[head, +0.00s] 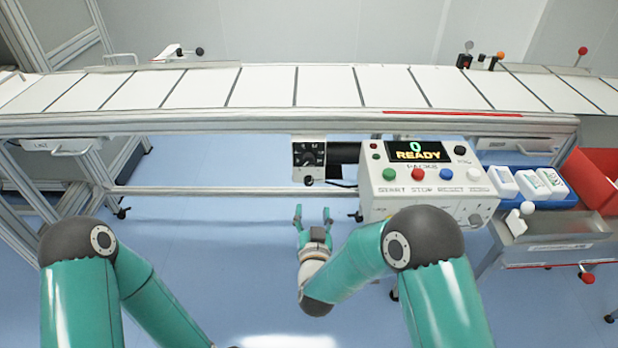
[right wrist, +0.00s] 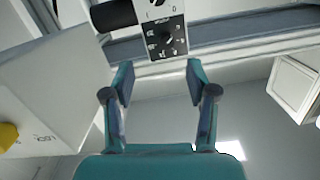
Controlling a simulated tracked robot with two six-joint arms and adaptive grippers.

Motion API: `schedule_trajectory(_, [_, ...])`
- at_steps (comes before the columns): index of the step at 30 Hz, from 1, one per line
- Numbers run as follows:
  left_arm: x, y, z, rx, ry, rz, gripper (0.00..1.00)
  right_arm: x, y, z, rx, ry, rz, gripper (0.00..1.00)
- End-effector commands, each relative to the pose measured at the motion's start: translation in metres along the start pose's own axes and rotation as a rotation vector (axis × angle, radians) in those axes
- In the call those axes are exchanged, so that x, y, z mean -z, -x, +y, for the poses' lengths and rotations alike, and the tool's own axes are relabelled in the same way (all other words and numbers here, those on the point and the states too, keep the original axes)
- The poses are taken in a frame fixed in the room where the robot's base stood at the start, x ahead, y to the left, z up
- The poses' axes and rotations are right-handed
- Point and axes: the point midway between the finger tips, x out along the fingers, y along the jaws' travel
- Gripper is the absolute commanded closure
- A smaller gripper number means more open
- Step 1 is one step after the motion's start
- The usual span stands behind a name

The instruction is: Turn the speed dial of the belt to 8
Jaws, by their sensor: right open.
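The speed dial (head: 308,158) is a black knob on a dark scale plate, on a small white box under the front of the belt (head: 262,88). In the right wrist view the dial (right wrist: 168,40) shows beyond the fingertips, between them; its numbers are too small to read surely. My right gripper (head: 313,212) is open and empty, below and in front of the dial and apart from it; it also shows in the right wrist view (right wrist: 160,75). My left arm shows at the left of the head view, but its gripper is out of frame.
A blue tray (head: 535,203) with white containers, a red bin (head: 598,180) and a metal drawer (head: 555,235) stand further right. Floor left of my right gripper is clear.

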Motion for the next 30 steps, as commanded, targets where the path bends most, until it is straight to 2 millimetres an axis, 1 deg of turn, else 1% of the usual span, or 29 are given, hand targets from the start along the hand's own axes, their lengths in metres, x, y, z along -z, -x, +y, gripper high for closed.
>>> schedule_trajectory(1, [0.000,-0.008,-0.003,0.000,0.000,0.001,0.60,0.004,-0.002,-0.008,-0.002,0.000,0.052,0.43])
schedule_trajectory(3, [0.000,-0.009,-0.003,0.000,0.000,0.001,0.60,0.014,-0.005,-0.013,-0.008,0.002,0.095,0.43])
schedule_trajectory(8, [0.000,-0.006,-0.002,0.000,-0.001,0.001,0.60,0.021,-0.018,-0.014,-0.014,0.000,0.112,0.43])
schedule_trajectory(11, [0.000,-0.005,-0.002,0.000,-0.001,0.001,0.60,0.024,-0.034,-0.013,-0.014,0.001,0.112,0.43])
schedule_trajectory(18, [0.000,-0.003,-0.001,0.000,0.000,0.001,0.60,0.028,-0.081,-0.012,-0.013,0.001,0.111,0.43])
schedule_trajectory(24, [0.000,-0.002,-0.001,0.000,0.000,0.001,0.60,0.031,-0.117,-0.012,-0.012,0.001,0.109,0.43])
schedule_trajectory(30, [0.000,-0.002,-0.001,0.000,0.000,0.001,0.60,0.033,-0.146,-0.011,-0.012,0.001,0.108,0.43])
